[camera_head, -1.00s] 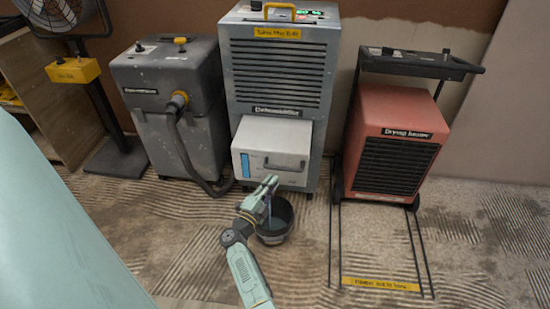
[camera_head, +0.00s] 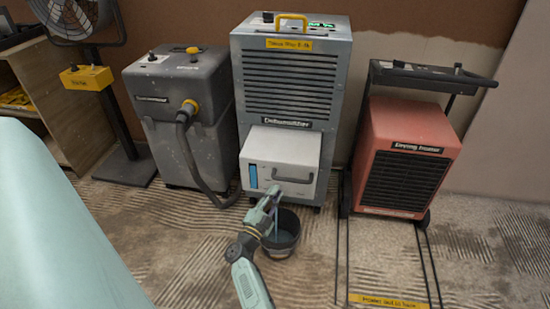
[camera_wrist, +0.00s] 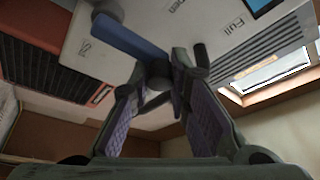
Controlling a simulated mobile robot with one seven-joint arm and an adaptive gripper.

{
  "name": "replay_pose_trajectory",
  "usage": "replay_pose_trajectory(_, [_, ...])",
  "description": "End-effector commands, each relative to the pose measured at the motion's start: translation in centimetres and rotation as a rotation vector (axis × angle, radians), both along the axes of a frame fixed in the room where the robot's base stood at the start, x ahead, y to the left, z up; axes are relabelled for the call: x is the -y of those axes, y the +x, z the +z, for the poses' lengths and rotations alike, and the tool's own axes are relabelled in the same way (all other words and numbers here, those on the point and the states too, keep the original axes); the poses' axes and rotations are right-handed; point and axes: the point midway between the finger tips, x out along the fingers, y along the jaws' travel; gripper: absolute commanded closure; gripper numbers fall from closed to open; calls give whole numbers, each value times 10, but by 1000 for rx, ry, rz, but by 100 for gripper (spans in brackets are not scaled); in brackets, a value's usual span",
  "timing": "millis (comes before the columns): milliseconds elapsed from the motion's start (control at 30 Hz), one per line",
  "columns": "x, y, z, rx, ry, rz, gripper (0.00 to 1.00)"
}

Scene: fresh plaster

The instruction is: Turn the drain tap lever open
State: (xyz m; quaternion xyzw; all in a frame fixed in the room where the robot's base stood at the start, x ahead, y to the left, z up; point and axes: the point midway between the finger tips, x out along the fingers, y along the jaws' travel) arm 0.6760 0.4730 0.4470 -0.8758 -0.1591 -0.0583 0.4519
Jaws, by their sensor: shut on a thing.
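The drain tap lever (camera_wrist: 125,37) is a blue bar under the white tank (camera_wrist: 145,25) in the wrist view. It points up-left from a dark round hub (camera_wrist: 158,69). My gripper (camera_wrist: 160,85) has its two purple-padded fingers closed in around the lever's hub end. The exact contact is partly hidden by the fingertips. In the head view, my gripper (camera_head: 268,202) is at the lower front of the white tank (camera_head: 283,153) of the grey dehumidifier (camera_head: 287,90). The lever cannot be made out there. A dark bucket (camera_head: 283,240) stands on the floor below.
A dark grey machine (camera_head: 182,120) with a hose (camera_head: 190,155) stands left of the dehumidifier. A red dryer (camera_head: 405,155) stands right, its long handle frame reaching over the floor. A fan stand (camera_head: 125,165) is far left. Lettering shows on the tank in the wrist view.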

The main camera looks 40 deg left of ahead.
Motion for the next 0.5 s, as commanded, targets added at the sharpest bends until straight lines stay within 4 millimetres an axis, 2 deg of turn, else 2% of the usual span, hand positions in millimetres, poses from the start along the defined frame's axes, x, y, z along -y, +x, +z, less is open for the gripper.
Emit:
replay_pose_trajectory(100, [-6,-6,-3,-4,-7,20,100])
replay_pose_trajectory(133, [-6,-6,-3,-4,-7,20,82])
replay_pose_trajectory(400, [-6,-6,-4,-5,-6,19,64])
replay_pose_trajectory(500, [-5,-5,-3,-5,-5,15,62])
